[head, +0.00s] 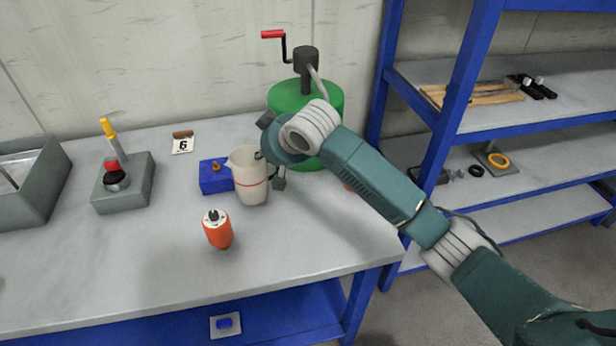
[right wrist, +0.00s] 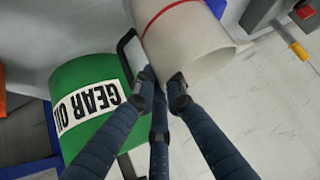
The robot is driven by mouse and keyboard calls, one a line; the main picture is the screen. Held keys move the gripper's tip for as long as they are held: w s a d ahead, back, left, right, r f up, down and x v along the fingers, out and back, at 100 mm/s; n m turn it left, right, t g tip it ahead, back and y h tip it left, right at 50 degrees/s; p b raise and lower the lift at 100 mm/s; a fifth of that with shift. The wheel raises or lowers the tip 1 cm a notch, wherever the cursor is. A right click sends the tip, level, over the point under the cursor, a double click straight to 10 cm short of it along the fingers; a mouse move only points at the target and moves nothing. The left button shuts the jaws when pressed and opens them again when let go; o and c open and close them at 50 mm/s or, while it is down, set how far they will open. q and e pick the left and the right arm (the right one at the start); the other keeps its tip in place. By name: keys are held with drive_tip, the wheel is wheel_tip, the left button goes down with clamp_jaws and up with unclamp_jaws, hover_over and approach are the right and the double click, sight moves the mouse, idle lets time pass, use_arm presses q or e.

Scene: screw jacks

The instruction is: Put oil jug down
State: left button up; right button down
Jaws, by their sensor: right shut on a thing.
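The oil jug (head: 249,188) is a cream-white jug with a red line around it and a dark handle on its right side. In the head view it is upright over the workbench (head: 300,250); I cannot tell whether its base touches the top. My right gripper (head: 279,180) is at the handle side of the jug, mostly hidden behind my wrist. In the right wrist view the fingers (right wrist: 160,88) are shut at the handle of the jug (right wrist: 185,38). My left gripper is not in view.
A green gear oil drum (head: 290,97) with a red-handled crank pump stands behind my wrist. A blue block (head: 214,178) is just left of the jug, and an orange screw jack (head: 217,229) is in front. A grey box (head: 123,183) stands left.

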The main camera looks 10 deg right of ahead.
use_arm(q)
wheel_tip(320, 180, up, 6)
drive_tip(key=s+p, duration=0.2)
drive_tip(key=p, duration=0.3)
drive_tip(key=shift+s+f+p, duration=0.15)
drive_tip(key=shift+p, duration=0.2)
use_arm(e)
drive_tip(key=d+f, duration=0.3)
drive_tip(key=d, duration=1.5)
drive_tip(key=shift+w, duration=0.15)
drive_tip(key=c, duration=1.8)
unclamp_jaws()
drive_tip(key=shift+f, duration=0.1)
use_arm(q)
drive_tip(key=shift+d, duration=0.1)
